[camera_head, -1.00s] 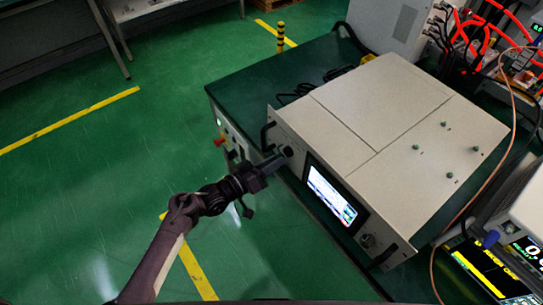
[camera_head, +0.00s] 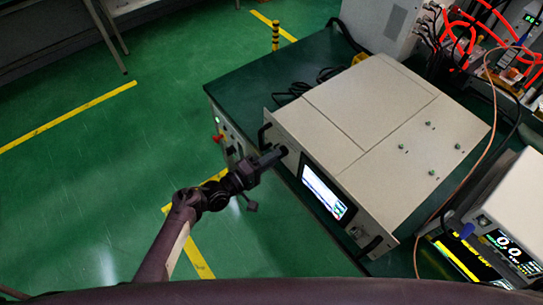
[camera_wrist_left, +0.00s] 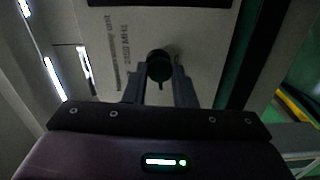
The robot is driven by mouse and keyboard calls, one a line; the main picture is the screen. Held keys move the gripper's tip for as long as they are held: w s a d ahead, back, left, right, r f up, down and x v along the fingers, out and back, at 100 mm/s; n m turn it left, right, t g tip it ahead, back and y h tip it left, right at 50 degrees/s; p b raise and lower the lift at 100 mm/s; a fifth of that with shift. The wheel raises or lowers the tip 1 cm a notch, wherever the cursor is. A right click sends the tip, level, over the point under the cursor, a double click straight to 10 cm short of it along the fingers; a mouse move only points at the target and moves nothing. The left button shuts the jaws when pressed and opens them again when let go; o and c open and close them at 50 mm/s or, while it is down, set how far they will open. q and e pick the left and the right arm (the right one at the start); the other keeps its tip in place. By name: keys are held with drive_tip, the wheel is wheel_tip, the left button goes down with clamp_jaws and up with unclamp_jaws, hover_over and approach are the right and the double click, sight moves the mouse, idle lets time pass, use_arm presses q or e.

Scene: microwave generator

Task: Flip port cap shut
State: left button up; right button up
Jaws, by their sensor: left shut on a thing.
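The microwave generator (camera_head: 372,118) is a cream box with a lit screen on its front panel. My left gripper (camera_head: 279,153) is at the left part of that front panel, beside the screen. In the left wrist view a round black port cap (camera_wrist_left: 159,64) sits against the panel, between the two fingertips of my left gripper (camera_wrist_left: 158,76). The gripper is shut on the cap. The fingers and wrist hide the cap in the head view, and I cannot tell how far it is swung. My right gripper is not in view.
The generator stands on a dark green bench (camera_head: 240,88) with control buttons on its side. A black handle (camera_head: 263,134) is close to my gripper. Instruments with lit displays (camera_head: 510,250) stand at the right. The green floor (camera_head: 80,190) at the left is clear.

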use_arm(q)
drive_tip(key=shift+r+n, duration=0.1)
drive_tip(key=shift+n, duration=0.4)
drive_tip(key=o, duration=0.7)
drive_tip(key=shift+a, duration=0.1)
drive_tip(key=v, duration=0.7)
drive_tip(key=shift+s+a, duration=0.2)
drive_tip(key=shift+a, duration=0.1)
